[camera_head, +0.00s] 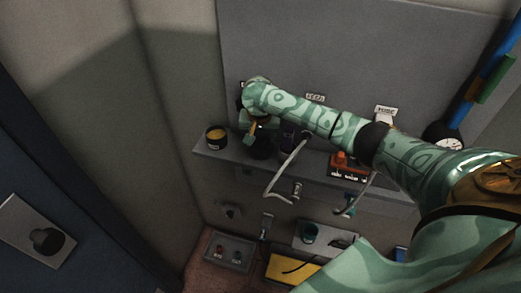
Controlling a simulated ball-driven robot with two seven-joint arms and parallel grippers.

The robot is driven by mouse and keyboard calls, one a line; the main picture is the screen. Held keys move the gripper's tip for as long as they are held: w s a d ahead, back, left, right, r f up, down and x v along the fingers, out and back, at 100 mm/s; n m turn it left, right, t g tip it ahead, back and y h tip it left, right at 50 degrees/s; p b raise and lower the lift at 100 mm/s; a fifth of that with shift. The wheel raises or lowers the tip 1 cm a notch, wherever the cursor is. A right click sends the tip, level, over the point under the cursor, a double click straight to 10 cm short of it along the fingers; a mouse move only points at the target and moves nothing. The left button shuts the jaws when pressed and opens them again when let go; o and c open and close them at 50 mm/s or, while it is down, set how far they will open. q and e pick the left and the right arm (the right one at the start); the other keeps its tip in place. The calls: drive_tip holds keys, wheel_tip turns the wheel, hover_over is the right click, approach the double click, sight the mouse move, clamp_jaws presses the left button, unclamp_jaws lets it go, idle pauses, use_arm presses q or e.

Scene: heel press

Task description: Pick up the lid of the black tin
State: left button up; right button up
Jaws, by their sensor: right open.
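A small black tin (216,139) stands at the left end of the grey shelf, and its top looks yellow-orange inside a dark rim. My right gripper (258,140) hangs at the end of my patterned green arm, to the right of the tin and apart from it. It is open. A dark rounded thing (262,153) lies just below the gripper on the shelf. It is partly hidden, and I cannot tell whether it is the tin's lid. My left gripper is not in view.
A dark jar-like thing (288,137) stands right of the gripper. A red-orange block (346,163) sits farther right on the shelf (230,160). Curved metal handles (280,192) stick out in front. Below are a grey box (230,251) and a yellow tray (290,269).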

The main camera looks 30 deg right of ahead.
drive_tip(key=shift+x, duration=0.8)
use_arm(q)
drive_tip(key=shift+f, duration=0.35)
use_arm(e)
drive_tip(key=shift+r, duration=0.1)
drive_tip(key=c, duration=0.9)
